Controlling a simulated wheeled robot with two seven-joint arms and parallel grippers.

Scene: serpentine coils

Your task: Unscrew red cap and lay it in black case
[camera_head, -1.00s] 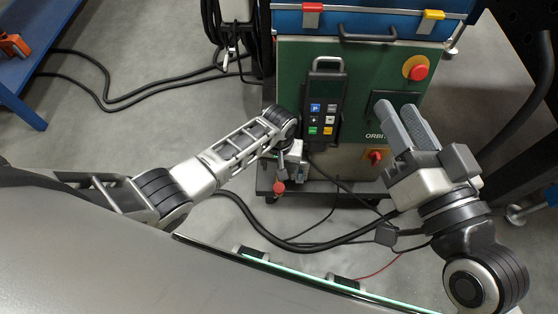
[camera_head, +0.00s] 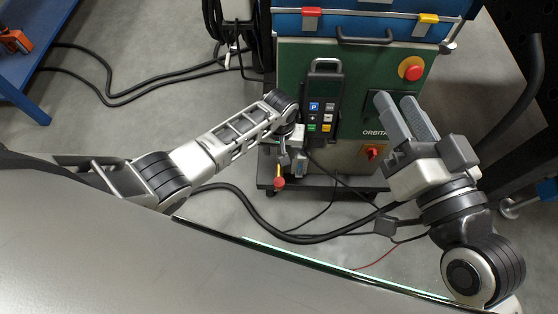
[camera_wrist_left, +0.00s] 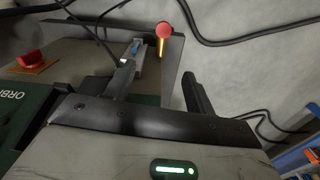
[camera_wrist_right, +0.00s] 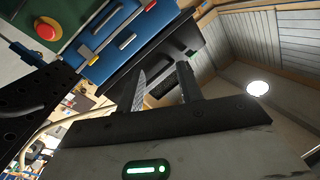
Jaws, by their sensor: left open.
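A small round red piece (camera_head: 279,183) sits low at the front of the green cabinet, just below my left gripper; I cannot tell for sure that it is the red cap. In the left wrist view the red piece (camera_wrist_left: 164,31) sits on a short yellow-orange stem, beyond the fingertips. My left gripper (camera_head: 292,162) points down beside it, its fingers (camera_wrist_left: 160,85) apart with nothing between them. My right gripper (camera_head: 408,108) is open and empty in front of the cabinet, and its two fingers show apart in the right wrist view (camera_wrist_right: 163,85). I cannot clearly make out the black case.
The green cabinet (camera_head: 355,75) carries a blue box (camera_head: 365,22), a dark keypad pendant (camera_head: 325,105), a red stop button (camera_head: 412,68) and a red switch (camera_head: 372,151). Dark cables (camera_head: 265,225) lie on the floor. A blue bench (camera_head: 30,60) stands at left.

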